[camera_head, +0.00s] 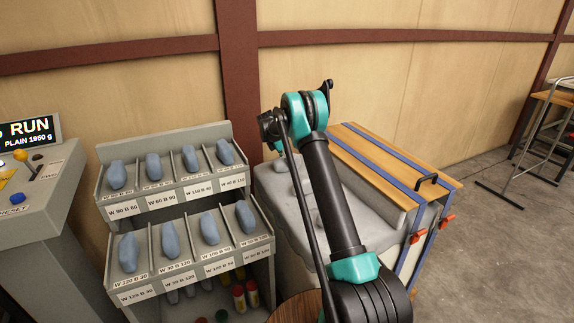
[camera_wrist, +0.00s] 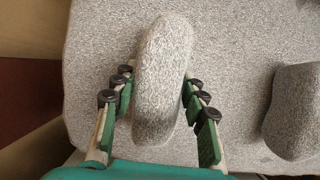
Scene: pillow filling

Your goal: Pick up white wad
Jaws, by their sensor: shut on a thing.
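A pale, speckled, elongated wad (camera_wrist: 163,50) stands out in the middle of the wrist view. My gripper (camera_wrist: 159,80) has its green and black fingers on both sides of it and is shut on it. The wad's far end reaches beyond the fingertips. Whether it is clear of the grey surface below cannot be told. A second wad-like lump (camera_wrist: 292,115) lies at the right edge of the wrist view, apart from the fingers. In the head view my arm hides the gripper's fingers and the held wad.
A pale grey bin (camera_head: 285,222) stands behind my arm, with a wooden-topped cover (camera_head: 395,160) with blue straps and red clamps on its right. A rack (camera_head: 190,190) of several blue-grey lumps in labelled slots is on the left. A control console (camera_head: 40,195) stands far left. Floor is open at right.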

